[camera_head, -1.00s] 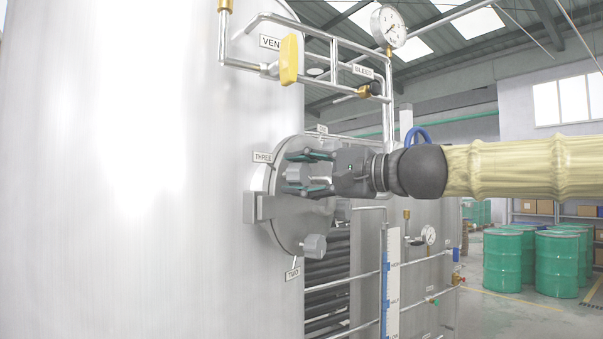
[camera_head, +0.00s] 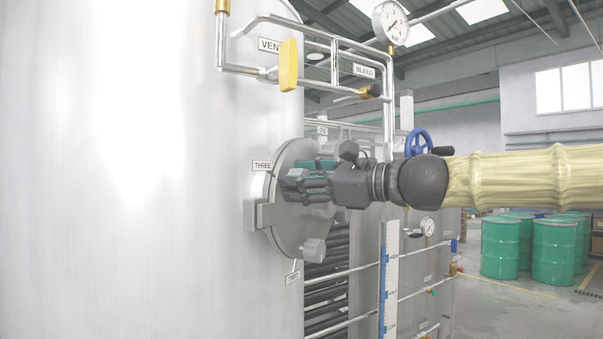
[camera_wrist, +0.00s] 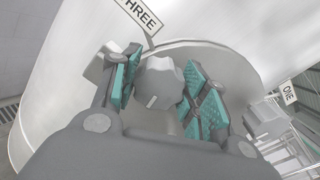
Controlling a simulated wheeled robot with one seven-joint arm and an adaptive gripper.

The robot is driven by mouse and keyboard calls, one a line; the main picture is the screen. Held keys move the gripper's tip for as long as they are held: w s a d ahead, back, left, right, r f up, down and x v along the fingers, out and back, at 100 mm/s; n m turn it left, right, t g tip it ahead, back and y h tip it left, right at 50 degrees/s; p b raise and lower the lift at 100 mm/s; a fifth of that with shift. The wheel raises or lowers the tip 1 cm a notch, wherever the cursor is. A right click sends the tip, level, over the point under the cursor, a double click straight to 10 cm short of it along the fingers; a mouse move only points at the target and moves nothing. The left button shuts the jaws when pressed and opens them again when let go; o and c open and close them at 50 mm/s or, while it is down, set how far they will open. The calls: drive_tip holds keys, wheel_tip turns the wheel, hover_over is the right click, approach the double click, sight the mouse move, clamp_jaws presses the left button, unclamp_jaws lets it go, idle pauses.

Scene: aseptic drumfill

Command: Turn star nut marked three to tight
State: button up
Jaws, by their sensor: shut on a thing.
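The grey star nut marked three (camera_wrist: 158,82) sits at the rim of the round steel hatch cover (camera_head: 290,225), beside its "THREE" label (camera_head: 262,165). My gripper (camera_head: 303,187) is shut on this nut. In the wrist view the nut shows between the two teal-padded fingers, one on each side. In the head view the fingers mostly hide it. How tight the nut is cannot be told.
The star nut by the "TWO" label (camera_head: 313,250) is lower on the cover. Another nut (camera_wrist: 265,118) is near the "ONE" label (camera_wrist: 289,93). A yellow vent handle (camera_head: 288,65) and pipes are above. Green drums (camera_head: 501,247) stand far right.

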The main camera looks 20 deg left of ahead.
drive_tip(key=shift+m+p, duration=0.6)
drive_tip(key=shift+m, duration=0.7)
drive_tip(key=o, duration=1)
drive_tip(key=v, duration=1.2)
